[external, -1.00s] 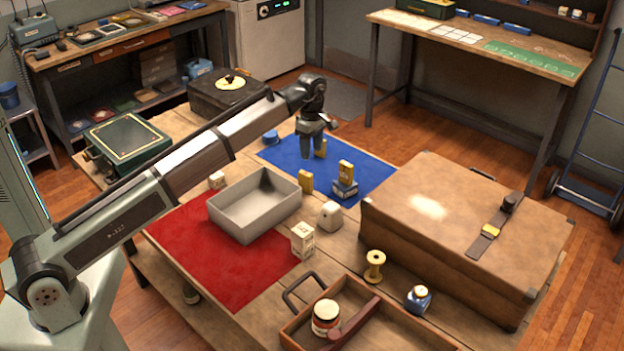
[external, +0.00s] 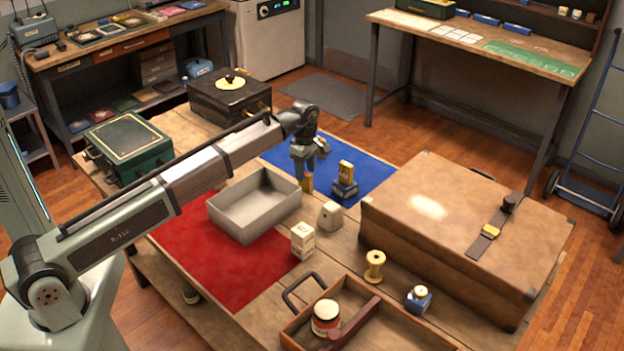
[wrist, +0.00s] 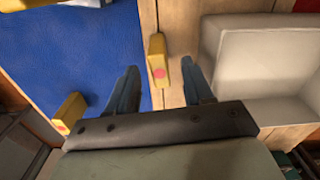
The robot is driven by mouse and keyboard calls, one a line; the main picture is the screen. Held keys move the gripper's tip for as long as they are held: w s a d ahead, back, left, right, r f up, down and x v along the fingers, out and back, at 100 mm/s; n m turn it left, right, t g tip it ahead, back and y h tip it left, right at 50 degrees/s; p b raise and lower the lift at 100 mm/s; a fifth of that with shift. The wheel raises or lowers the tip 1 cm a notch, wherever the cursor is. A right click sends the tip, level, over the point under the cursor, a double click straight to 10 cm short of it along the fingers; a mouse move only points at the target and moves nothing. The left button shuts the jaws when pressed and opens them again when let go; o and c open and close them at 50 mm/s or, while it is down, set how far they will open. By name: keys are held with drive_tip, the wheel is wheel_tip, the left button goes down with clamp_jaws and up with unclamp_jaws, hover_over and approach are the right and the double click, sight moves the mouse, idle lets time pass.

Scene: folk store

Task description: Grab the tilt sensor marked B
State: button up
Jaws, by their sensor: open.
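Several small yellow blocks that look like the tilt sensors are in view; I cannot read a letter B on any of them. One yellow block (external: 308,184) stands beside the grey tray, just under my gripper (external: 303,168). In the wrist view this yellow block (wrist: 158,52), with a pinkish-red spot, lies between and ahead of the open fingers of my gripper (wrist: 161,74). Another yellow block (external: 346,169) sits on a blue-and-grey base. In the wrist view another yellow block (wrist: 69,112) is on the blue mat at the left. My gripper holds nothing.
The open grey tray (external: 255,228) stands close to the left of the gripper. The blue mat (external: 375,170) lies behind, the red mat (external: 190,240) in front. A big brown case (external: 450,215) is at the right. A white block (external: 303,240) and grey wedge (external: 329,215) stand nearby.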

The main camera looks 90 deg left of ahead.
sight(306, 182)
drive_tip(key=shift+f, duration=2.5)
clamp_jaws()
